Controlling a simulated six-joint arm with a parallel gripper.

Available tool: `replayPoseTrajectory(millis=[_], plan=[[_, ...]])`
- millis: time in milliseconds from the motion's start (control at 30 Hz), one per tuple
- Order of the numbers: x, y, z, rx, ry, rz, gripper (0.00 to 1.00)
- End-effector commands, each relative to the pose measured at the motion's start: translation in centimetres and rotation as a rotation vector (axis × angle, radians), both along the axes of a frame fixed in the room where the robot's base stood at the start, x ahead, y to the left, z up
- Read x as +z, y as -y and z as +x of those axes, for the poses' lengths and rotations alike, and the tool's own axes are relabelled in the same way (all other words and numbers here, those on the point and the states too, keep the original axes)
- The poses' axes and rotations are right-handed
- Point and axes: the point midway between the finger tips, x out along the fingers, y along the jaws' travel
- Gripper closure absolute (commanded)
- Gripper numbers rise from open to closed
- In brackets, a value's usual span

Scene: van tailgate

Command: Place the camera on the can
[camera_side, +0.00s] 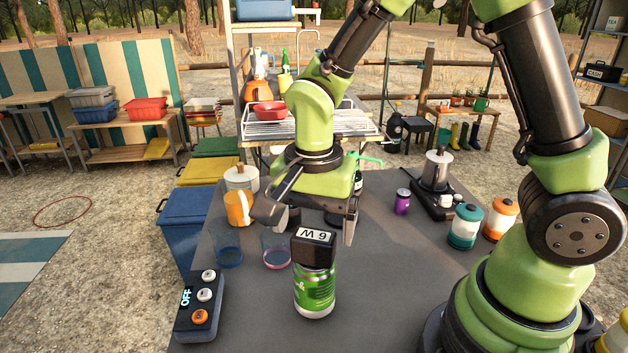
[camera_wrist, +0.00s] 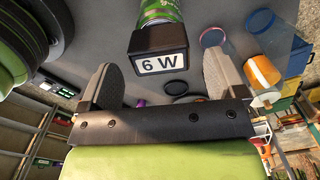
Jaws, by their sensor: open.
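A green can (camera_side: 315,290) with a silver base stands upright on the grey table. A black block (camera_side: 313,250) with a white label reading "6 W" sits on top of the can, and I take it to be the camera. The block also shows in the wrist view (camera_wrist: 158,48), with a strip of the can (camera_wrist: 158,12) beyond it. My gripper (camera_side: 308,222) is open and empty, just behind and above the block in the side view. In the wrist view its fingers (camera_wrist: 160,78) stand apart on either side of the block's near end, with no visible contact.
A power box reading OFF (camera_side: 199,305) lies at the table's front left. Clear cups (camera_side: 276,250) and an orange mug (camera_side: 239,208) stand left of my gripper. A purple can (camera_side: 402,202), a moka pot on a burner (camera_side: 437,180) and lidded jars (camera_side: 465,227) stand right. The table right of the can is clear.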

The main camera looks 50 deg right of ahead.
Motion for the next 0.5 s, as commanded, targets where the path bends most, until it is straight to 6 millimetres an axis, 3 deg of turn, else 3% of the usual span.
replayPoseTrajectory(millis=[300, 500], plan=[[6.7, 0.0, 0.1, 0.001, 0.007, 0.001, 0.11], [9.0, 0.0, 0.0, 0.001, 0.004, 0.001, 0.11]])
